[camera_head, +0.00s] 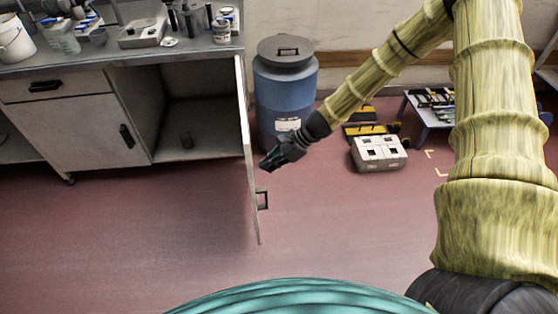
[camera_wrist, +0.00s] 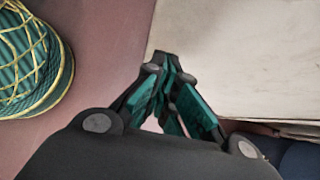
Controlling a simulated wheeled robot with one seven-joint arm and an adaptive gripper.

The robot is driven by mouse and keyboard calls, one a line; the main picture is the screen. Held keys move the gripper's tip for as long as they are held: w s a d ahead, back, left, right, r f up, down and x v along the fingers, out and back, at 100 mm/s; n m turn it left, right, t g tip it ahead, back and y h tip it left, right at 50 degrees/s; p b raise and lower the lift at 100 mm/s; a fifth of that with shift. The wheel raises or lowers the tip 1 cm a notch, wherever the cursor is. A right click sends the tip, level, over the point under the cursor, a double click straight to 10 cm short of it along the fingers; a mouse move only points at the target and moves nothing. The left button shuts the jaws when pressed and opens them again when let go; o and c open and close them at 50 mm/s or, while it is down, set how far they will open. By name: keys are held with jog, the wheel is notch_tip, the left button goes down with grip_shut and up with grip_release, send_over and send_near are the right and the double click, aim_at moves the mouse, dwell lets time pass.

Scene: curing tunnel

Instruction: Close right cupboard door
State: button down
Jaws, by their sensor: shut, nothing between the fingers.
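The right cupboard door (camera_head: 247,150) stands wide open in the head view, seen nearly edge-on and swung out toward me from the cupboard's right side. Its dark handle (camera_head: 263,200) sticks out on the right, outer side. My gripper (camera_head: 266,166) is shut and empty, close to the right of the door around mid-length; I cannot tell whether it touches. In the wrist view my shut gripper (camera_wrist: 165,62) points at a pale panel (camera_wrist: 235,60), which looks like the door.
A blue barrel (camera_head: 285,95) stands behind my gripper, right of the cupboard. A white box (camera_head: 379,152) and a low table (camera_head: 440,112) lie farther right. The counter (camera_head: 110,57) holds containers. The left door (camera_head: 105,130) is shut. Red floor (camera_head: 130,230) in front is clear.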

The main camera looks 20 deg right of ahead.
jog(key=shift+w+a, duration=0.2)
jog(key=shift+a, duration=0.7)
